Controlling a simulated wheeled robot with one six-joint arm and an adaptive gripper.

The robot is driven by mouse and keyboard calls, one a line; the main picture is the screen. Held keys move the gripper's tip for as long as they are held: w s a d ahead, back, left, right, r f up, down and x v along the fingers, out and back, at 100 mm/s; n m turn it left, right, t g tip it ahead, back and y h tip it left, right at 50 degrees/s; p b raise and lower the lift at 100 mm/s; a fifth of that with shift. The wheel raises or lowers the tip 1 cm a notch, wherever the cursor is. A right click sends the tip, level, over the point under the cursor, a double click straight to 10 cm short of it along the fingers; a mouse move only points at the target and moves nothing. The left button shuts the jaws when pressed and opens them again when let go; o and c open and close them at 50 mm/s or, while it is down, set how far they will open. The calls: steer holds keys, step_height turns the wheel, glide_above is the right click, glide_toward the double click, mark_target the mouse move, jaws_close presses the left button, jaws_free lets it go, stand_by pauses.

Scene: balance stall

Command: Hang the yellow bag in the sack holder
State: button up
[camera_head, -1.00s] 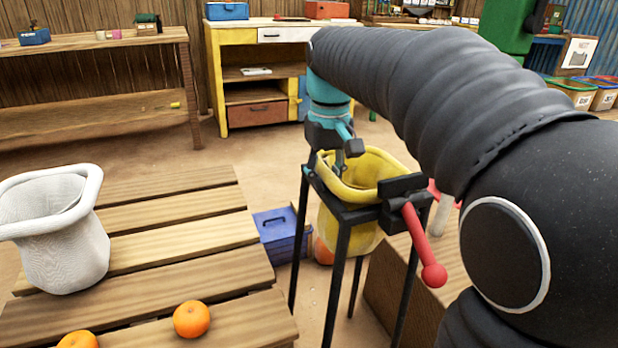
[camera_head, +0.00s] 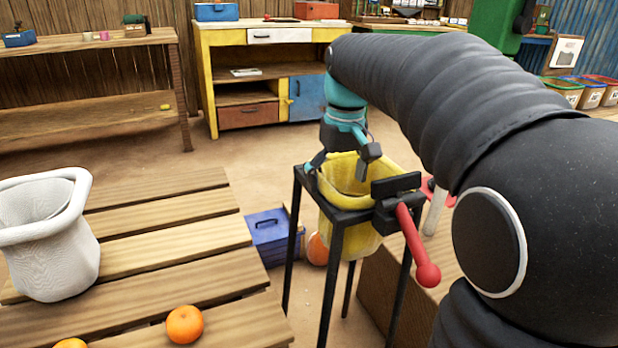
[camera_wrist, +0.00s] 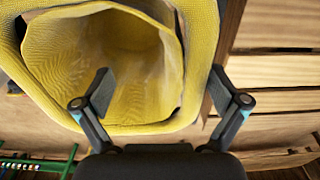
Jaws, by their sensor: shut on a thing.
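The yellow bag (camera_head: 345,240) is inside the black four-legged sack holder (camera_head: 338,285). Its body hangs below the top frame and its rim stands around or slightly above that frame. A black clamp block and a red lever (camera_head: 415,245) are on the holder's right side. My gripper (camera_head: 343,165) is at the bag's rim and shut on it. In the wrist view, the fingers (camera_wrist: 160,95) are spread on two sides of the near rim, with the bag's open mouth (camera_wrist: 120,50) beyond. The exact contact between rim and holder is hidden.
A slatted wooden table (camera_head: 165,240) at left bears a white bag (camera_head: 50,255) and oranges (camera_head: 184,324). A blue box (camera_head: 270,235) and an orange ball (camera_head: 317,248) lie behind the holder. A wooden crate (camera_head: 385,290) stands close at its right.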

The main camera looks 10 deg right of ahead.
steer(key=shift+o, duration=0.3)
steer(key=shift+s+d+f+g, duration=0.3)
steer(key=shift+d+f, duration=0.2)
steer(key=shift+f, duration=0.25)
steer(key=shift+a+r, duration=0.1)
steer(key=shift+a, duration=0.55)
steer(key=shift+c, duration=0.5)
steer(key=shift+a+r+p, duration=0.3)
steer(key=shift+a+p, duration=0.1)
steer(key=shift+a, duration=0.25)
steer(key=c, duration=0.5)
steer(key=shift+a+r, duration=0.15)
steer(key=shift+a, duration=0.15)
jaws_close()
steer(key=o, duration=1)
jaws_free()
steer(key=shift+d, duration=0.15)
steer(key=o, duration=0.3)
steer(key=shift+w+d+f, duration=0.1)
steer(key=shift+d+f, duration=0.05)
steer(key=shift+d, duration=0.45)
steer(key=shift+w+d+f, duration=0.1)
steer(key=shift+d, duration=0.45)
steer(key=shift+s+a+r, duration=0.1)
steer(key=shift+a+r, duration=0.1)
steer(key=shift+a, duration=0.75)
steer(key=shift+c, duration=0.3)
